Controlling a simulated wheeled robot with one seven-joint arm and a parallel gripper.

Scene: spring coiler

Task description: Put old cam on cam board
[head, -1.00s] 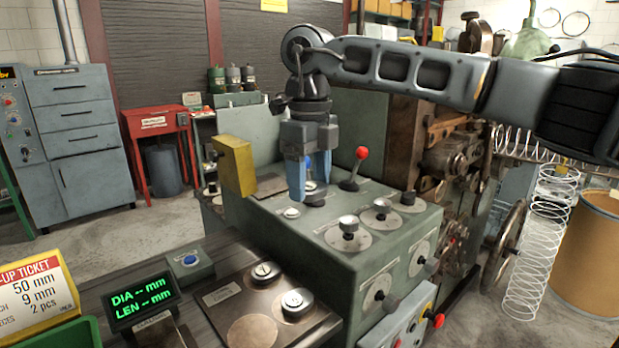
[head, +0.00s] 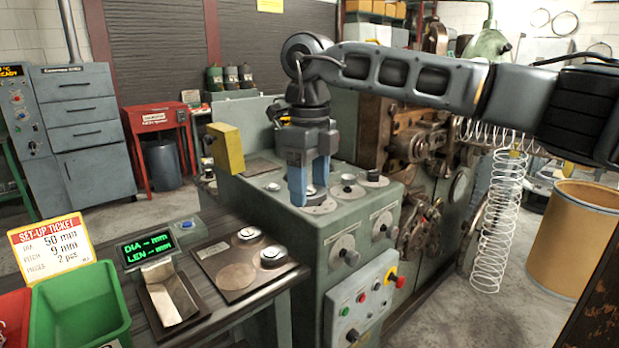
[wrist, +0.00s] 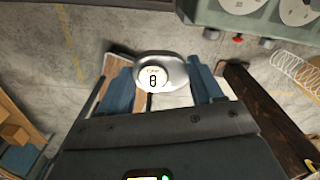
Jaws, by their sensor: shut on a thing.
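My gripper (head: 310,188) is shut on a silver round cam (wrist: 162,72), seen in the wrist view between the blue fingertips. Its pale face carries a dark "8" and small lettering too small to read. In the head view the fingers point down in front of the grey-green machine's top, and the cam between them is mostly hidden. The cam board (head: 213,262) is a brown plate on the dark bench, left of and lower than my gripper. Two metal cams (head: 248,234) (head: 273,255) sit on it, beside a bare round tan spot (head: 234,276).
The coiler's grey-green cabinet (head: 345,235) with knobs and dials stands right of the board. A display (head: 148,246), a metal chute (head: 172,297), a set-up ticket (head: 50,243) and a green bin (head: 80,300) are left of it. Wire coils (head: 497,215) hang at right.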

